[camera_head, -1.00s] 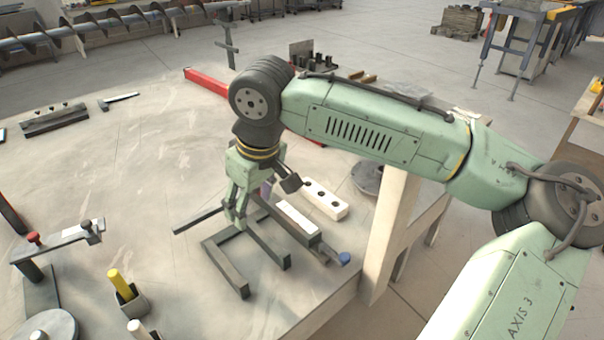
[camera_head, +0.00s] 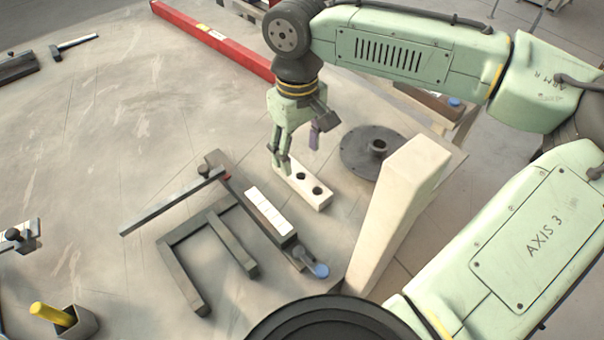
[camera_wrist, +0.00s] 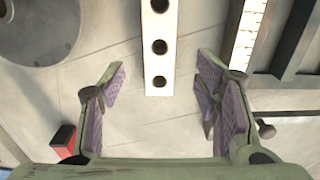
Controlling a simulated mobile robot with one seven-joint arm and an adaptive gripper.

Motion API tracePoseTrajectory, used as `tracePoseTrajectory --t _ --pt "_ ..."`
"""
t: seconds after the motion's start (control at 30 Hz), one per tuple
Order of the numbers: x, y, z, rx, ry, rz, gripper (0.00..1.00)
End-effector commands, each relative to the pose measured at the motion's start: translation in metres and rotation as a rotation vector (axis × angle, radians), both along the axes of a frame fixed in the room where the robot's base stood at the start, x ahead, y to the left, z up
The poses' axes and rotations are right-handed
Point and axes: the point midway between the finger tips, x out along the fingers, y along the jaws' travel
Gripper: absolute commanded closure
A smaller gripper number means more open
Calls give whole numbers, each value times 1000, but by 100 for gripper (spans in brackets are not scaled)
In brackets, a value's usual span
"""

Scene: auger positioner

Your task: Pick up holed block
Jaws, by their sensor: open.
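The holed block (camera_head: 317,197) is a long cream bar with round dark holes along its top. It lies on the table under my gripper (camera_head: 297,152), which partly covers its far end in the head view. In the wrist view the holed block (camera_wrist: 160,72) runs down from the top edge, with three holes showing. Its near end lies between the lines of my open fingers (camera_wrist: 161,92), with space on both sides. The purple-padded jaws are empty. I cannot tell the exact height of the fingertips above the block.
A dark round flange (camera_head: 357,161) lies right of the block. A dark bar with a white strip (camera_head: 266,210) and a black fork-shaped frame (camera_head: 242,257) lie to the left. A cream post (camera_head: 398,205) rises at the right. A red beam (camera_head: 215,38) lies behind.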

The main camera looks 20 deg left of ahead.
Motion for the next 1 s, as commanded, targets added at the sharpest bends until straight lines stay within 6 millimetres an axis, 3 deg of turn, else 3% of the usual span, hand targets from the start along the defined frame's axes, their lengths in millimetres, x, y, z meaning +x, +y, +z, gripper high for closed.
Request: tracePoseTrajectory --t 0.27,0.53,0.8,1.0 --pt "-2 -3 -23 -3 -1 0 43" --pt "-4 -6 -60 1 1 1 43" --pt "-4 -6 -64 1 -1 1 43" --pt "-4 -6 -64 1 0 1 56"
